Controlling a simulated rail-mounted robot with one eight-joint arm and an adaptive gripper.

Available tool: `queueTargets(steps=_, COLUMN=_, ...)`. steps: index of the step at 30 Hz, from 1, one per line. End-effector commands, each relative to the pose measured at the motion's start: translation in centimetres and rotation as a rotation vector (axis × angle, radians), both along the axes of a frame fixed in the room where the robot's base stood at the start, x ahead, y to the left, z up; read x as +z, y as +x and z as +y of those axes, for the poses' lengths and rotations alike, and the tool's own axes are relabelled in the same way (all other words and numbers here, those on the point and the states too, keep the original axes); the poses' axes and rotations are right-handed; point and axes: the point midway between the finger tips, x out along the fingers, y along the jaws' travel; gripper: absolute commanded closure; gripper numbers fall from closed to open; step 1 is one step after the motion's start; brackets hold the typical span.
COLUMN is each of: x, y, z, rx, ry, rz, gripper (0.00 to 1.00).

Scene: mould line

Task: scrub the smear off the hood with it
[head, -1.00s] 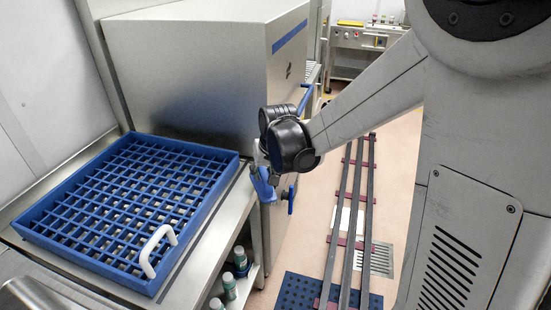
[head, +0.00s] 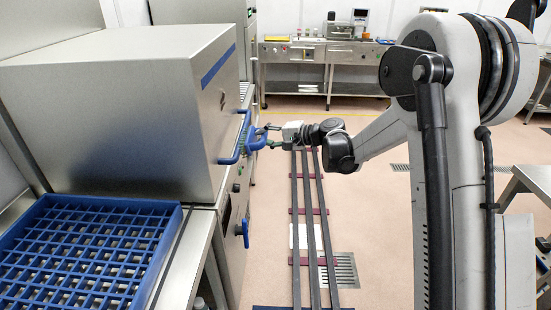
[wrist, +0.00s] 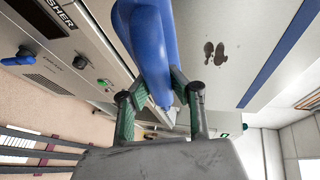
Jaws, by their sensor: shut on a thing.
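The hood (head: 110,90) is a large steel box at the left with a blue stripe. The smear (head: 221,97) is a small dark mark on its front face; in the wrist view the smear (wrist: 214,53) shows as dark blots right of the blue tool. My gripper (head: 268,138) is beside the hood's front, right of and lower than the smear. In the wrist view my gripper (wrist: 160,92) has its green-padded fingers shut on a blue tool (wrist: 145,40). The tool looks apart from the smear. Its far end is cut off by the frame.
A blue hood handle (head: 235,145) sticks out close to my gripper. A blue grid rack (head: 172,222) rests on the bench at lower left. Dark rails (head: 310,230) run along the floor. A back counter (head: 300,50) holds equipment.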

Motion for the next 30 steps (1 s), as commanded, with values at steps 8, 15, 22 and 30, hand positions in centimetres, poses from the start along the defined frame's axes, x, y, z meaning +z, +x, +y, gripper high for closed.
queueTargets(steps=8, x=6.9, y=4.4, z=1.1, rx=0.023, ry=0.225, rz=-0.025, gripper=1.00)
queueTargets(steps=15, x=8.4, y=5.3, z=1.3, rx=0.027, ry=0.268, rz=-0.029, gripper=1.00)
queueTargets(steps=22, x=8.4, y=5.4, z=2.4, rx=0.027, ry=0.268, rz=-0.029, gripper=1.00)
queueTargets(steps=30, x=8.5, y=5.6, z=4.9, rx=0.027, ry=0.267, rz=-0.029, gripper=1.00)
